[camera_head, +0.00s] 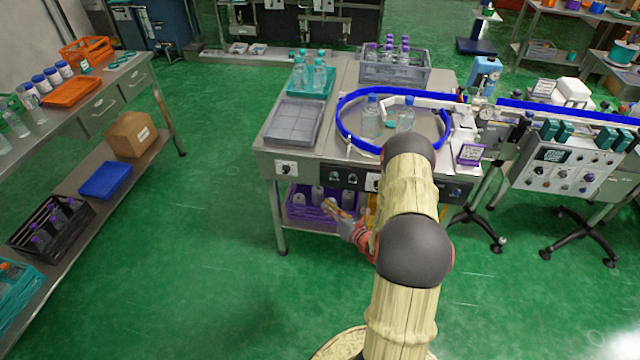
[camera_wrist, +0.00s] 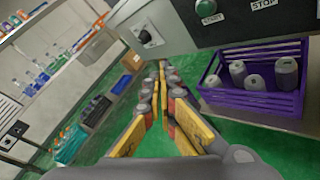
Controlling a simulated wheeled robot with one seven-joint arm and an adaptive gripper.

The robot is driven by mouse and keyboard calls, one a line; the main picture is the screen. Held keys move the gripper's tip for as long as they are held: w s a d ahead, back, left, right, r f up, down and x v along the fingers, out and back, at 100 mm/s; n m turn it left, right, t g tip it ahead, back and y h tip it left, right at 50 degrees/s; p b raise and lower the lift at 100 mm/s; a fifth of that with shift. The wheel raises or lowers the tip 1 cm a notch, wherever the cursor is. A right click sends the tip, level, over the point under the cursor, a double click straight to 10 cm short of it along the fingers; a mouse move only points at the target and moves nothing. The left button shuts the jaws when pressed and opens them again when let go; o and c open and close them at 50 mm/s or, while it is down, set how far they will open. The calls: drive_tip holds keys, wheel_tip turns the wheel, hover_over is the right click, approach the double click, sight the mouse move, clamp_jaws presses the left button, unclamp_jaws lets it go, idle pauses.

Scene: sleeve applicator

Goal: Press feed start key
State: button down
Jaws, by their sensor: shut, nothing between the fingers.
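The green feed start key (camera_wrist: 207,8) sits on the dark front panel at the top of the wrist view, with a START label under it. A STOP label (camera_wrist: 263,3) is to its right; the stop key itself is outside this view. In the head view the small keys (camera_head: 334,175) show on the table's front panel. My gripper (camera_head: 328,204) is shut and empty, below and in front of that panel. Its yellow-padded fingers (camera_wrist: 160,66) meet below and left of the start key in the wrist view, apart from it.
A black knob (camera_wrist: 146,36) is on a light plate left of the start key. A purple crate (camera_wrist: 256,100) with grey bottles stands on the shelf below. Above is the table with a blue-rimmed turntable (camera_head: 340,122) and bottles. Open green floor (camera_head: 210,210) lies to the left.

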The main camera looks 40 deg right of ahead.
sight(334, 176)
drive_tip(key=shift+d+r+m, duration=0.3)
drive_tip(key=shift+d+m, duration=0.1)
drive_tip(key=shift+m, duration=0.1)
drive_tip(key=w+d+b, duration=0.2)
drive_tip(key=w+d, duration=0.3)
drive_tip(key=d, duration=0.1)
drive_tip(key=shift+w+d, duration=0.35)
drive_tip(key=shift+w, duration=0.05)
idle(1.4)
drive_tip(key=shift+w+d+b, duration=0.25)
drive_tip(key=shift+d+b, duration=0.05)
drive_tip(key=shift+d, duration=0.05)
